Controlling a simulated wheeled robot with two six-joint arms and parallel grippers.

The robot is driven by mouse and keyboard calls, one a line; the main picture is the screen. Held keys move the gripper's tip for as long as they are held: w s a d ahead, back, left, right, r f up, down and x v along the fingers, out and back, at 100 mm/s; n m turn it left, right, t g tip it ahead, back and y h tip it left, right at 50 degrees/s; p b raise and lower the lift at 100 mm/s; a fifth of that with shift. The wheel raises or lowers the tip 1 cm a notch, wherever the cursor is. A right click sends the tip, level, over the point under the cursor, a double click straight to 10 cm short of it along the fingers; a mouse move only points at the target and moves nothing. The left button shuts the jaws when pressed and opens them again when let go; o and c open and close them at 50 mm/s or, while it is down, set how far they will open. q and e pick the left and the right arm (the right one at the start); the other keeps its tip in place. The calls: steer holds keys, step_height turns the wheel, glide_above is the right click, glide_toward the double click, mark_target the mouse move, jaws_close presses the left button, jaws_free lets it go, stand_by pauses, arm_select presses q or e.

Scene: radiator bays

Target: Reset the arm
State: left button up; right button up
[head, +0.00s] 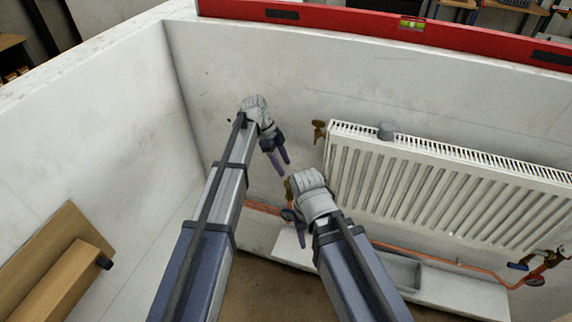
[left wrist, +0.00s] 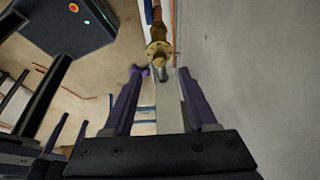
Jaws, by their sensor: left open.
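My left gripper (head: 282,160) is in front of the back wall, left of the white radiator (head: 430,185). Its two purple fingers are apart with nothing between them. In the left wrist view the open fingers (left wrist: 160,88) point toward a brass valve (left wrist: 158,48), which looks beyond the fingertips. My right gripper (head: 297,232) hangs lower, below the radiator's left end. Its fingers are partly hidden by its own wrist, so its opening is unclear.
Copper pipe (head: 440,262) runs below, above a white ledge (head: 455,292). A red spirit level (head: 380,24) lies along the wall top. Wooden boards (head: 60,270) stand left.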

arm_select(q)
steer(key=p+v, duration=0.1)
steer(key=v, duration=0.1)
steer(key=shift+a+r, duration=0.15)
steer(key=shift+r, duration=0.1)
steer(key=s+a+f+n+t+y, duration=0.1)
steer(key=s+n+y, duration=0.4)
steer(key=s+n, duration=1.2)
steer(key=shift+s+a+f+n, duration=0.35)
steer(key=shift+s+a, duration=0.4)
steer(key=shift+s, duration=4.3)
stand_by(0.8)
